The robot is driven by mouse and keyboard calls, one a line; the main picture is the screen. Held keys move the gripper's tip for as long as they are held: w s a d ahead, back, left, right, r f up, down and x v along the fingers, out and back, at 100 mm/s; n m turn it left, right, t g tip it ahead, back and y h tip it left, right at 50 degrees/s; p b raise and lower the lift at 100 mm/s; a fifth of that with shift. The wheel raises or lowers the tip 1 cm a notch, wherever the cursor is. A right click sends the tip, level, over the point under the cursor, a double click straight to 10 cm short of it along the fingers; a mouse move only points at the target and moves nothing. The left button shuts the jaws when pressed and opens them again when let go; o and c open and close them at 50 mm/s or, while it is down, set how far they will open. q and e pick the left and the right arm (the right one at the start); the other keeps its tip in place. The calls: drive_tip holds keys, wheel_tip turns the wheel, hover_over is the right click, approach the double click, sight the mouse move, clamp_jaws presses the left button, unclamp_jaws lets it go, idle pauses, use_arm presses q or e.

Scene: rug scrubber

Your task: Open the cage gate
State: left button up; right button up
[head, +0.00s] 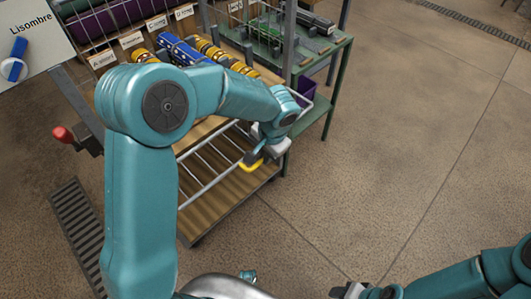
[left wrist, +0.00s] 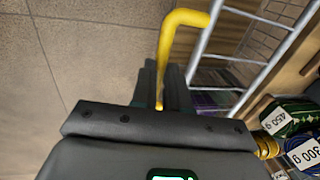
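The cage gate (head: 207,186) is a pale metal bar frame at the front of the wooden-shelved stand. Its bars also cross the upper right of the left wrist view (left wrist: 203,42). A yellow handle (head: 251,166) is on the gate's outer edge; it curves down between my fingers in the left wrist view (left wrist: 164,45). My left gripper (head: 258,155) is at this handle, its fingers close together on either side of it, apparently shut on it. My arm hides part of the gate and its hinge side. My right gripper (head: 346,291) is at the bottom edge, partly cut off.
Yellow and blue rolls (head: 185,49) lie on the shelf behind my arm, below white labels. A green cart (head: 318,75) stands to the right. A red-knobbed lever (head: 63,135) and a floor drain (head: 82,232) are at left. The floor at right is clear.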

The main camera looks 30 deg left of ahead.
use_arm(q)
drive_tip(key=shift+w+a+r+p, duration=0.15)
drive_tip(key=shift+r+p, duration=0.25)
drive_tip(key=shift+r, duration=0.5)
drive_tip(key=shift+a+r+p, duration=0.15)
drive_tip(key=shift+r+p, duration=0.25)
drive_tip(key=shift+r, duration=0.45)
clamp_jaws()
drive_tip(key=shift+o, duration=2.2)
unclamp_jaws()
drive_tip(key=shift+a+f, duration=0.1)
drive_tip(key=o, duration=0.3)
drive_tip(key=shift+a+f, duration=0.1)
drive_tip(key=shift+w, duration=0.1)
drive_tip(key=s+d+r+p, duration=0.1)
drive_tip(key=d+r+p, duration=0.1)
drive_tip(key=r, duration=1.4)
drive_tip(key=shift+d, duration=0.6)
drive_tip(key=shift+s, duration=0.1)
